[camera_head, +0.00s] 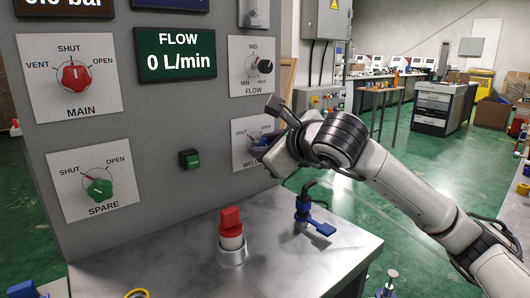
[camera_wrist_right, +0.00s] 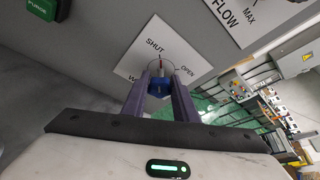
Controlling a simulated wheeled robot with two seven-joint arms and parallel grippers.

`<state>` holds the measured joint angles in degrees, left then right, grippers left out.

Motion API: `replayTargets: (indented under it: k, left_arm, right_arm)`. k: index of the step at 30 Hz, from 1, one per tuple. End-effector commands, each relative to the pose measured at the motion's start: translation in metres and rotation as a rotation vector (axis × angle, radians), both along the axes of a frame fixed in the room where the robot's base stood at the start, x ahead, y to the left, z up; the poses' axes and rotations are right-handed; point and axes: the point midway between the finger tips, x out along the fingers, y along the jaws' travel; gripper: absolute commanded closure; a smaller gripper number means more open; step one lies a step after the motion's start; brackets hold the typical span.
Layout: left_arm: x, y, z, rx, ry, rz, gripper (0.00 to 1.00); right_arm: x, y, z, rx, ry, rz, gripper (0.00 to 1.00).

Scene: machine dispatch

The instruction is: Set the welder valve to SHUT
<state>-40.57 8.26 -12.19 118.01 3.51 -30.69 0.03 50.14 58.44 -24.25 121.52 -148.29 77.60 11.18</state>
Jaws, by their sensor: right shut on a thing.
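The welder valve is a blue knob (camera_wrist_right: 160,87) on a white plate (camera_wrist_right: 142,52) marked SHUT and OPEN. My right gripper (camera_wrist_right: 160,84) is shut on this knob, one finger on each side. A thin red mark shows above the knob, toward the word SHUT, but the knob's own pointer is partly hidden by the fingers. In the head view the welder plate (camera_head: 241,150) is partly covered by my right gripper (camera_head: 268,141). My left gripper is not in view.
The panel also carries the MAIN red knob (camera_head: 74,74), the SPARE green knob (camera_head: 99,188), the FLOW knob (camera_head: 252,66) and a green button (camera_head: 190,159). On the metal ledge (camera_head: 180,266) below stand a red-capped part (camera_head: 230,222) and a blue-handled valve (camera_head: 304,210).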

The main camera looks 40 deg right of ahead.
Motion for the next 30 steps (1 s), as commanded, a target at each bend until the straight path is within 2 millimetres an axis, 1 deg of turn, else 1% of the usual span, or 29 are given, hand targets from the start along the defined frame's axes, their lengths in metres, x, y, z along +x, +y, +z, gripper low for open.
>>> replayTargets:
  k: [1,9,22,23,24,26,30]
  left_arm:
    - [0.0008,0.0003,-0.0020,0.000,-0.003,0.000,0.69]
    - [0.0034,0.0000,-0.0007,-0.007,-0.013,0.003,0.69]
    - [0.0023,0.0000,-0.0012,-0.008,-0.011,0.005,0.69]
    - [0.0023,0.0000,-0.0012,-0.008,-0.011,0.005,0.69]
    - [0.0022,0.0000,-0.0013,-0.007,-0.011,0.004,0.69]
    - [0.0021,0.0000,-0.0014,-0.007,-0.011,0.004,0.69]
    - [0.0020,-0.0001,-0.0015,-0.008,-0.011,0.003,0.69]
  right_arm:
    - [-0.0001,0.0007,-0.0022,-0.019,0.000,0.001,0.96]
    - [-0.0002,0.0007,-0.0014,-0.080,-0.004,0.002,0.96]
    - [-0.0001,0.0006,-0.0011,-0.086,-0.003,0.002,0.96]
    - [-0.0001,0.0005,-0.0012,-0.086,-0.003,0.002,0.70]
    - [-0.0001,0.0005,-0.0012,-0.086,-0.003,0.002,0.64]
    - [-0.0001,0.0005,-0.0011,-0.087,-0.004,0.001,0.55]
    - [-0.0001,0.0005,-0.0008,-0.086,-0.005,0.001,0.55]
